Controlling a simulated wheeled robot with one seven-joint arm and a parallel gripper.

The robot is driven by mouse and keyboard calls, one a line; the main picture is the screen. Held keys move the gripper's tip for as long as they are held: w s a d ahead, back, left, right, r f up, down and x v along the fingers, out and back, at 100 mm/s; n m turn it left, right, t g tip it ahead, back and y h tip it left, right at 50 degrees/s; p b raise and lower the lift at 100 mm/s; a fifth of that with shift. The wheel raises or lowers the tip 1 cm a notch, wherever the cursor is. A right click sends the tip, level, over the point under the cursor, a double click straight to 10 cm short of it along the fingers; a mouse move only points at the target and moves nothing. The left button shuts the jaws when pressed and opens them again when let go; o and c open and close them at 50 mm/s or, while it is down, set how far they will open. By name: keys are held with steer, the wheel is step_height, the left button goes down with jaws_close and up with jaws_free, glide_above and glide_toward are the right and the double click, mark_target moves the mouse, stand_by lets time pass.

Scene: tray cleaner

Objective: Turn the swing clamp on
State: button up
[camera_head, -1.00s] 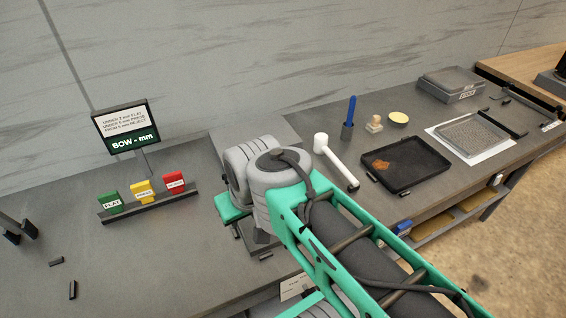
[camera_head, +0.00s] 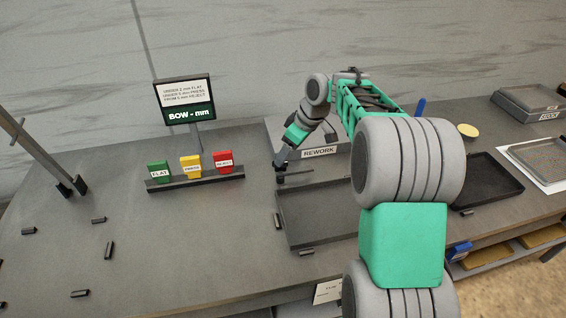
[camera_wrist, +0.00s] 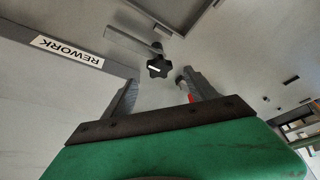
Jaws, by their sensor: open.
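The swing clamp's black star knob (camera_wrist: 158,67) and grey bar (camera_wrist: 132,42) show in the wrist view. The knob lies just beyond the gap between my fingertips, apart from both. My gripper (camera_wrist: 160,85) is open with nothing between its fingers. In the head view, my gripper (camera_head: 281,174) points down at the left rear corner of a dark tray (camera_head: 318,243), beside the clamp bar (camera_head: 300,176). The knob is hidden there by my gripper. A small grey part with a red bit (camera_wrist: 188,92) shows by the right finger in the wrist view.
A box labelled REWORK (camera_head: 335,150) stands behind the tray. The rack of green, yellow and red blocks (camera_head: 196,180) and the BOW display (camera_head: 185,103) are to the left. Small dark blocks lie on the bench. Another dark tray (camera_head: 490,182) is at the right.

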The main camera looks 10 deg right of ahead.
steer(key=x, duration=0.5)
steer(key=shift+f+p, duration=0.15)
steer(key=shift+p, duration=0.15)
jaws_close()
stand_by(0.5)
